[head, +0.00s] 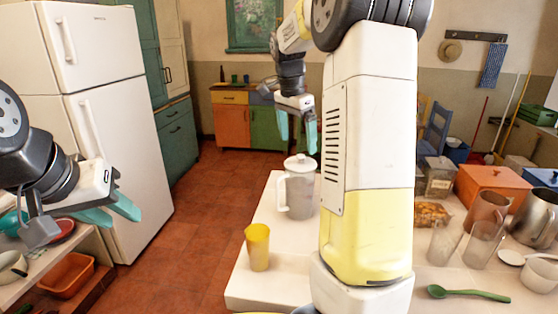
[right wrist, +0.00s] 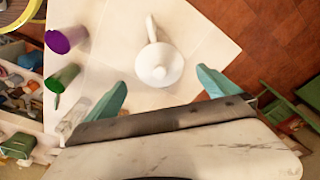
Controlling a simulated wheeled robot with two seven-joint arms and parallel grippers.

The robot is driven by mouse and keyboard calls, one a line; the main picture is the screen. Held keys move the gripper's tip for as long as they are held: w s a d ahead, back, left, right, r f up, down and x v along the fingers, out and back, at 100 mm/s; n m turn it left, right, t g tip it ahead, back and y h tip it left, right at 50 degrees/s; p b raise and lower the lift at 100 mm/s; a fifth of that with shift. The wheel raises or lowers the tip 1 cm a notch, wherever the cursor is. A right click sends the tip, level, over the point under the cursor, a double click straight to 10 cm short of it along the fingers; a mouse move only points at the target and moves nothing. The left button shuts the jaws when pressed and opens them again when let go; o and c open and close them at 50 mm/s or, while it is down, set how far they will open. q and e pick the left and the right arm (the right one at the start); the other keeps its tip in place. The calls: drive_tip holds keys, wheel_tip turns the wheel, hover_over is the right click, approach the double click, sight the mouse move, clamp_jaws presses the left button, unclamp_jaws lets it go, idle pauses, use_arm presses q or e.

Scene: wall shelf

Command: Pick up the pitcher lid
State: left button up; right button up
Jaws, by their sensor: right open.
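The pitcher (head: 299,193) is grey and translucent with a white handle, and stands upright on the white table. Its white lid (head: 300,163) sits on top with a small knob. In the right wrist view the lid (right wrist: 160,66) is a white disc between and beyond the fingertips, hiding most of the pitcher. My right gripper (head: 298,148) is open and empty above the pitcher, its teal fingers (right wrist: 162,88) pointing down, apart from the lid. My left gripper (head: 126,217) is off at the left near the shelf, its teal fingers apart and nothing between them.
A yellow cup (head: 258,247) stands on the table in front of the pitcher. Glasses, metal pitchers, a green spoon (head: 468,293) and boxes crowd the table's right side. The right wrist view shows a purple cup (right wrist: 66,39) and a green cup (right wrist: 62,78). A fridge (head: 100,130) stands at left.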

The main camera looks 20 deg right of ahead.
sight(301, 155)
drive_tip(key=f, duration=0.2)
drive_tip(key=d+f, duration=0.1)
drive_tip(key=f, duration=0.3)
drive_tip(key=shift+w+d+f, duration=0.15)
drive_tip(key=shift+w+d, duration=0.05)
drive_tip(key=shift+d, duration=0.05)
drive_tip(key=shift+c, duration=0.2)
drive_tip(key=c, duration=1.1)
